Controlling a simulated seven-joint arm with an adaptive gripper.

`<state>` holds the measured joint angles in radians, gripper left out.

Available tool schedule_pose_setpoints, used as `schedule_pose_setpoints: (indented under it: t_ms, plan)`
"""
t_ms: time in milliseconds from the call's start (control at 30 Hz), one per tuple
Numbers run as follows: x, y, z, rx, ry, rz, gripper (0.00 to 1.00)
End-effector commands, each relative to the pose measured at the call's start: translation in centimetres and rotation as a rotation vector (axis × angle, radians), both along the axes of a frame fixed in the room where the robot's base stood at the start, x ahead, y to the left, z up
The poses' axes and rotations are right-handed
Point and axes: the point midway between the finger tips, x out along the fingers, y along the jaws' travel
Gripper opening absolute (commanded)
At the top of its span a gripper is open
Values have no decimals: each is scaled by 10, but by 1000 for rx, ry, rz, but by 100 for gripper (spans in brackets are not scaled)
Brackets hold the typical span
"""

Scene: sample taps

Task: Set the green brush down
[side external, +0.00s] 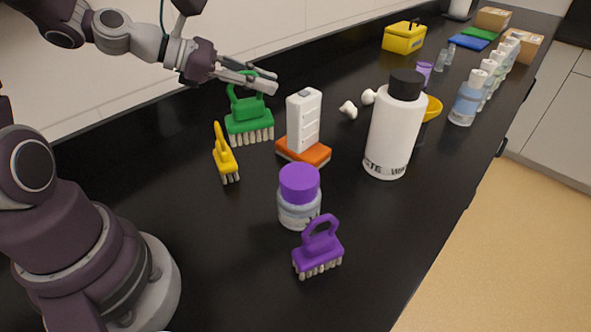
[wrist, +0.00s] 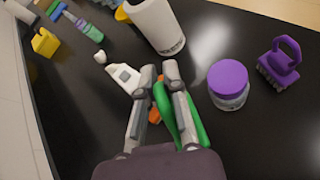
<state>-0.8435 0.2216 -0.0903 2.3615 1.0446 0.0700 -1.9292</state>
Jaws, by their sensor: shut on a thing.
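The green brush (side external: 248,120) is upright, handle up and bristles down, at the left of the counter in the side view. My gripper (side external: 262,82) is at the loop handle of the brush and is shut on it. In the wrist view the green brush (wrist: 163,103) shows between the two fingers of my gripper (wrist: 159,72), which hide part of it. The bristles are at or very near the black counter (side external: 350,250); I cannot tell whether they touch it.
A yellow brush (side external: 225,155) is just in front of the green one. A white device (side external: 304,120) on an orange sponge (side external: 303,151) is close to its right. A white bottle (side external: 394,130), purple-lidded jar (side external: 299,198) and purple brush (side external: 318,250) are farther right.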

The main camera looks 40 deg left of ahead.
Motion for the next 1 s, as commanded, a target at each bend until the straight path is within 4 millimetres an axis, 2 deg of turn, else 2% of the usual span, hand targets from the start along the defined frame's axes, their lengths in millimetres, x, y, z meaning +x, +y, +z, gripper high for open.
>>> schedule_pose_setpoints:
  t_ms: [133, 200, 333, 433, 600, 700, 800, 1000]
  plan:
    - [26, -9, 27, -5, -5, 107, 0]
    - [38, -20, 38, -16, 0, 125, 0]
    - [56, -52, 38, -39, 21, 64, 0]
    - [65, -86, 24, -51, 37, -35, 0]
    - [69, -143, -4, -66, 54, -191, 0]
    - [67, -165, -16, -71, 61, -249, 0]
    - [66, -175, -27, -74, 66, -276, 0]
    - [65, -177, -75, -75, 70, -280, 0]
